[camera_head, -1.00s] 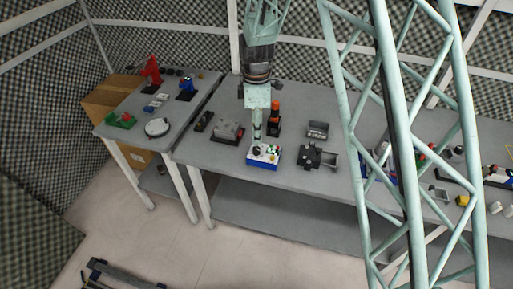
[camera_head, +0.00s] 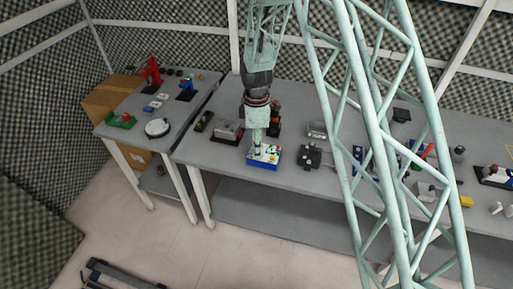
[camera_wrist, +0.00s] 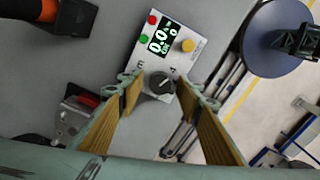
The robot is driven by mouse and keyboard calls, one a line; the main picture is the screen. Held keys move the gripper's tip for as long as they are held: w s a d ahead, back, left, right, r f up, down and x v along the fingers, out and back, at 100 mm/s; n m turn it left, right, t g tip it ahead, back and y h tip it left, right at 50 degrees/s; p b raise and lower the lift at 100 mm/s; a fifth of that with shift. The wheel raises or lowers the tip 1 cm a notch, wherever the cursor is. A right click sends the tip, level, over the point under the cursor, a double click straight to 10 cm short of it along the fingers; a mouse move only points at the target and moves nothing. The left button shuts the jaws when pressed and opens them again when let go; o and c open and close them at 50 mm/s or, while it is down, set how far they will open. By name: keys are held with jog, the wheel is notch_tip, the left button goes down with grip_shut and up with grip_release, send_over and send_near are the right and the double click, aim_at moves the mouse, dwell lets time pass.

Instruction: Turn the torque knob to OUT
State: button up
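A small control box with a white top and blue sides (camera_head: 263,165) sits near the front edge of the grey table. In the wrist view its white panel (camera_wrist: 193,63) carries a display, a red button, a green button and a yellow knob. The dark torque knob (camera_wrist: 160,83) is at the panel's near end, with a light pointer mark; the small markings around it are not clearly readable. My gripper (camera_wrist: 160,90) is open, its fingers on either side of the knob, with visible gaps. In the head view my gripper (camera_head: 256,147) is over the box's left part.
A grey block (camera_head: 228,130) on a dark base stands left of the box, and a black device (camera_head: 309,156) stands right of it. The wrist view shows an orange and black object (camera_wrist: 30,10) at upper left and a dark blue disc (camera_wrist: 283,38) at upper right.

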jog(key=c, duration=0.8)
jog(key=shift+c, duration=0.2)
